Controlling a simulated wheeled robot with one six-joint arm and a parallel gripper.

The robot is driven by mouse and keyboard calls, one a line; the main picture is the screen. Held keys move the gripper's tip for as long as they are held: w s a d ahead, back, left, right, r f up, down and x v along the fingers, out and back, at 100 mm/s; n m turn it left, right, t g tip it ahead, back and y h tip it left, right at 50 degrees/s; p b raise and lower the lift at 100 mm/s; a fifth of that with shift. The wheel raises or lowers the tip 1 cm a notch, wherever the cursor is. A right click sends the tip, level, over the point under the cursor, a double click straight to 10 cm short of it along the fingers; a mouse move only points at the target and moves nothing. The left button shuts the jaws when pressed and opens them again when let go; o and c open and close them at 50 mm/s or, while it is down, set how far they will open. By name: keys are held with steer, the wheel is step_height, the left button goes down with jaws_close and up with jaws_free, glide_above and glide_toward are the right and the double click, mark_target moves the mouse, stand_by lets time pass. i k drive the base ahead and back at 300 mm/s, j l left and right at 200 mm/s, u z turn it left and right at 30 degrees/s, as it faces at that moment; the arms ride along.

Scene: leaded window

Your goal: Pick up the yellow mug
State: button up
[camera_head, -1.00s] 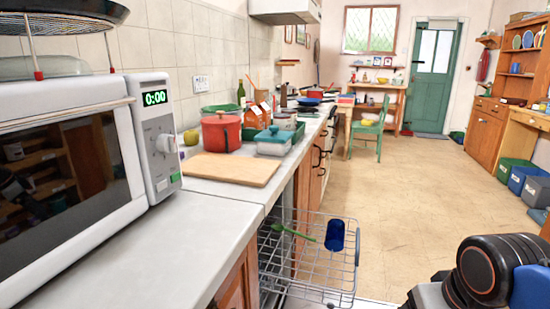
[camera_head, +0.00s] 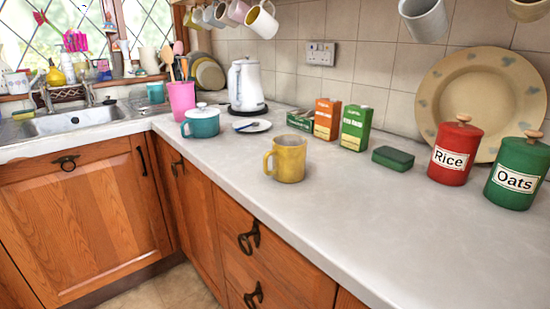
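A yellow mug (camera_head: 289,160) stands upright on the grey worktop (camera_head: 330,215), near its front edge, with its handle to the left. A second mug, white outside and yellow inside (camera_head: 262,20), hangs in the row of mugs above the kettle. My gripper is not in view.
Rice (camera_head: 455,152) and Oats (camera_head: 517,172) canisters stand right.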

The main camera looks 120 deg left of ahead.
mark_target(288, 152)
steer(key=u, duration=0.4)
steer(key=k+u, duration=0.15)
steer(key=u, duration=0.6)
steer(key=k+u, duration=0.1)
steer(key=u, duration=2.15)
steer(key=k+l, duration=0.1)
steer(key=k, duration=0.55)
